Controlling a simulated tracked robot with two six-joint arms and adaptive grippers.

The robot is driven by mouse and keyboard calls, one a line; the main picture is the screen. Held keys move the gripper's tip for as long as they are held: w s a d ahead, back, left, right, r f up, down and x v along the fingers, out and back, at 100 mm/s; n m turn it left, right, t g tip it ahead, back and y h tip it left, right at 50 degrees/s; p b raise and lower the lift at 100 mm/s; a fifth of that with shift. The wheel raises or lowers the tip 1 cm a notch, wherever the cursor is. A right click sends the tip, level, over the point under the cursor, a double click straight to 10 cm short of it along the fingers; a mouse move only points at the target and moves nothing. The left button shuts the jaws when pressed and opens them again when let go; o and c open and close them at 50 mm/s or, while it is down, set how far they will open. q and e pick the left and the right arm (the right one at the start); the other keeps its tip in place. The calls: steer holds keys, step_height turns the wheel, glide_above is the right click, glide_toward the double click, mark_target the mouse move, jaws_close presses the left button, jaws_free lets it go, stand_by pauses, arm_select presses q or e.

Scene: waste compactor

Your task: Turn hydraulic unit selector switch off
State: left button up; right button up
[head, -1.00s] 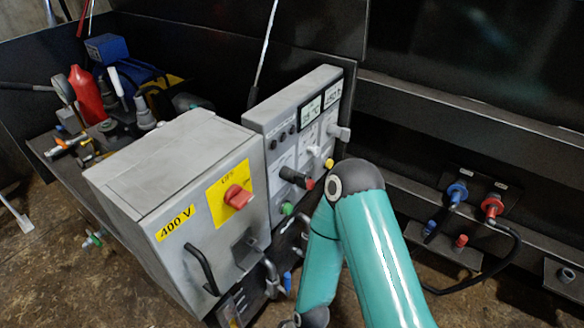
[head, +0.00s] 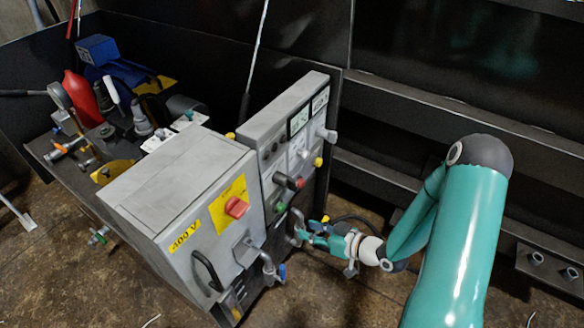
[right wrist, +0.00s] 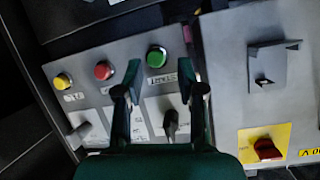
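A grey control panel (head: 265,135) stands beside a grey 400 V cabinet (head: 160,185). A dark selector switch (head: 282,179) sticks out of the panel; in the right wrist view this switch (right wrist: 170,124) shows between and below my finger lines, untouched. Neither switch's label is readable. My right gripper (head: 308,231) is in front of the panel's lower part, below the green button (head: 279,207). In the right wrist view its two fingers (right wrist: 158,80) are apart and empty, facing the panel. My left gripper is out of view.
Red (right wrist: 103,70) and yellow (right wrist: 63,81) buttons sit beside the green one. The cabinet carries a red rotary switch (head: 236,207) on a yellow plate and a black handle (head: 207,270). Bottles and tools crowd the bench behind. Dark beams lie at right.

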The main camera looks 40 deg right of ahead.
mark_target(296, 183)
steer(key=s+d+r+n+t+y+p, duration=0.1)
steer(key=s+d+r+n+t, duration=0.2)
steer(key=r, duration=0.4)
steer(key=s+d+r+n+t+y+p, duration=0.1)
steer(key=s+d+r, duration=0.25)
steer(key=r, duration=0.25)
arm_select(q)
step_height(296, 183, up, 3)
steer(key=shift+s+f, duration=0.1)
arm_select(e)
steer(key=shift+y, duration=0.3)
steer(key=x, duration=1)
steer(key=a+x, duration=0.1)
steer(key=x, duration=0.5)
steer(key=shift+s, duration=0.2)
